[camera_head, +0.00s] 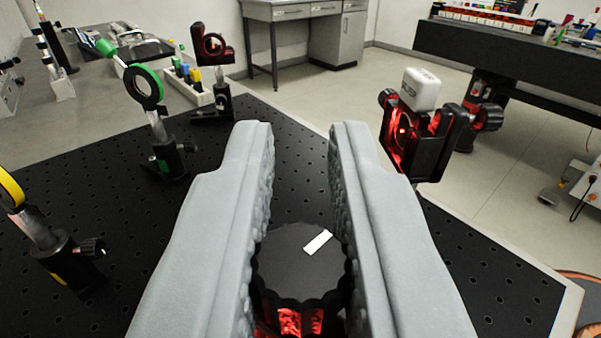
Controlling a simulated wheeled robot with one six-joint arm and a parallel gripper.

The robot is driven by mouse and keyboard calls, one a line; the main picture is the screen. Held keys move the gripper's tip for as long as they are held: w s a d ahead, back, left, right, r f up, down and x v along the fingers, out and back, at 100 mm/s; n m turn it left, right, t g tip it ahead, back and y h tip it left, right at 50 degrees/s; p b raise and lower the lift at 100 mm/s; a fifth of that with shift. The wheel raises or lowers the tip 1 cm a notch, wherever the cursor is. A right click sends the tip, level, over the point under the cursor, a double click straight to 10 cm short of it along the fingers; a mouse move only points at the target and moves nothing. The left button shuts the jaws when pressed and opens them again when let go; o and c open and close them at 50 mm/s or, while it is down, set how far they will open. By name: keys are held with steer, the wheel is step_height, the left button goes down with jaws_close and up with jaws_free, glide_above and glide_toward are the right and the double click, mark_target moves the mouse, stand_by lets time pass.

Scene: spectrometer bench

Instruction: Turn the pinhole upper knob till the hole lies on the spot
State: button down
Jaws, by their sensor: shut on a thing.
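A round black knob (290,262) with a scalloped edge and a white mark on its top sits between the two grey fingers of my gripper (302,150). The fingers are shut on its sides, well back from their tips. The white mark (318,242) points toward the upper right. Red-lit dark parts (300,321) show just below the knob, at the bottom edge. The pinhole's hole and the spot cannot be made out in this view; the fingers and knob cover much of the area below.
A black mount (433,150) with red-lit inner faces and a white block on top stands at right. A green ring on a post (143,87), a small red-lit mount (212,48) and a yellow-rimmed optic (10,187) stand at left. The perforated black bench (490,270) is bare at lower right.

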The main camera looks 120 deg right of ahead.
steer(key=shift+m+g+y, duration=0.7)
steer(key=shift+m+g, duration=0.1)
steer(key=shift+g, duration=0.2)
steer(key=shift+s+a, duration=0.1)
steer(key=c, duration=1.4)
jaws_free()
steer(key=shift+o, duration=0.2)
steer(key=shift+t, duration=0.3)
